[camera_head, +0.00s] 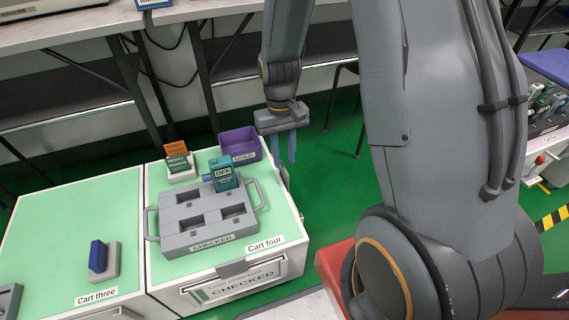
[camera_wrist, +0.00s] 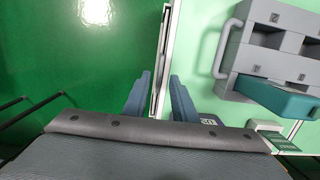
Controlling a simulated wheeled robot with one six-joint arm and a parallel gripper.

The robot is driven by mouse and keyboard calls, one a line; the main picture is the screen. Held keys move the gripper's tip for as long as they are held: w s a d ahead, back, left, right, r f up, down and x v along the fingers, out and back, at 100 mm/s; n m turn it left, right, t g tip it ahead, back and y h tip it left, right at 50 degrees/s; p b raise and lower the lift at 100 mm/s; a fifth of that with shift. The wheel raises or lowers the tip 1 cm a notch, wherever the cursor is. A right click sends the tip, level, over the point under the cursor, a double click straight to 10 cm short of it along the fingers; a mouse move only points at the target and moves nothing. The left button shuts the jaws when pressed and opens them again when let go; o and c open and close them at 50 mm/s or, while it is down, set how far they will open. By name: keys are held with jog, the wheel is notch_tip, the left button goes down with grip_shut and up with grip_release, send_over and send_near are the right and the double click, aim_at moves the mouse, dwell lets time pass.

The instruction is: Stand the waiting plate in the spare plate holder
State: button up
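My gripper (camera_head: 283,156) hangs fingers-down at the right side of cart four. In the wrist view its two blue fingers (camera_wrist: 160,92) are apart, one either side of a thin, pale, edge-on strip (camera_wrist: 163,45) along the cart's side. I cannot tell whether this strip is a plate, a holder or both. A grey piece on the cart's side (camera_head: 284,176) shows below the fingers. The front holder of cart four bears a plate reading "CHECKED" (camera_head: 237,284). A partly cut-off blue-edged label (camera_head: 152,3) sits at the back bench; I cannot identify the waiting plate for certain.
On cart four stand a grey tray (camera_head: 185,240) with a teal tester (camera_head: 223,175), a purple bin (camera_head: 240,143) and a white holder with orange and green pieces (camera_head: 180,172). Cart three (camera_head: 60,225) adjoins on the left. Green floor (camera_wrist: 70,70) lies open beside the cart.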

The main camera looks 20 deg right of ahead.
notch_tip(320, 180, up, 7)
jog(key=p, duration=0.2)
jog(key=shift+w+f, duration=0.15)
jog(key=shift+w, duration=0.25)
jog(key=s+a+r+n+t, duration=0.1)
jog(key=s+a+r+n, duration=0.1)
jog(key=s+a+r, duration=0.35)
jog(key=s+a+r+n, duration=0.1)
jog(key=s+a+r, duration=0.15)
jog(key=a, duration=0.65)
jog(key=s+a+r+n, duration=0.2)
jog(key=s+a, duration=0.1)
jog(key=s, duration=0.4)
jog(key=s+a+r+n+y, duration=0.1)
jog(key=s+a+r, duration=0.1)
jog(key=s, duration=0.5)
jog(key=shift+s+a+r+n, duration=0.15)
jog(key=shift+a+n, duration=0.25)
jog(key=shift+a, duration=0.5)
